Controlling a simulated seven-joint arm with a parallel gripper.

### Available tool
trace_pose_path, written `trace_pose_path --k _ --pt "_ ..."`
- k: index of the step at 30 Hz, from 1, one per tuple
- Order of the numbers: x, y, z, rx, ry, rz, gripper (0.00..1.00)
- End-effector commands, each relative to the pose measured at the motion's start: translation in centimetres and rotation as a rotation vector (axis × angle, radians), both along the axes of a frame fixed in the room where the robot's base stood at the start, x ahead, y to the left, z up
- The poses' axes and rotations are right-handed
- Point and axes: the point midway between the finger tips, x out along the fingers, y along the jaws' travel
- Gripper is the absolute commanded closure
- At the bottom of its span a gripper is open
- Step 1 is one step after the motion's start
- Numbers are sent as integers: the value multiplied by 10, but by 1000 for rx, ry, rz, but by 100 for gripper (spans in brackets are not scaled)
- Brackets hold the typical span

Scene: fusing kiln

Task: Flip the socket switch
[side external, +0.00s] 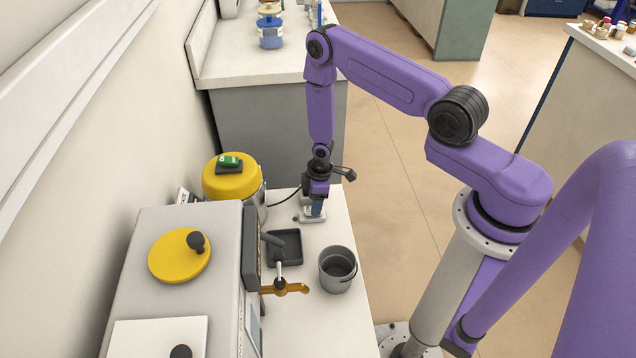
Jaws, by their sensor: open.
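A small pale socket-like box (306,218) lies on the white bench top, at its far end. A dark cable runs from its area toward the yellow-lidded vessel. My gripper (317,207) points down directly over this box, with its fingertips very near or at its top. The gripper is open, though the gap between the fingers is hard to see from here. A blue-grey part shows between the gripper and the box; I cannot tell whether it belongs to the fingers. The switch itself is hidden or too small to make out, so its position cannot be told.
A black square tray (285,247) and a grey pot (338,270) stand nearer on the bench. A yellow-lidded vessel (232,181) carries a green-topped block (229,161).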

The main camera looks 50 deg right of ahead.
Motion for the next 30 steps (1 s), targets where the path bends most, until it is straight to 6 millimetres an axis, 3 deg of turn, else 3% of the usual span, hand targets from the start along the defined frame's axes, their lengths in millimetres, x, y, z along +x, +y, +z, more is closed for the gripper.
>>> trace_pose_path --k 9,15,21,30 --pt "-3 -5 51 0 -1 -1 43" --pt "-5 -6 75 1 -1 -1 43" --pt "-7 -7 87 -1 2 -2 43" --pt "-8 -8 90 -1 3 -1 43"
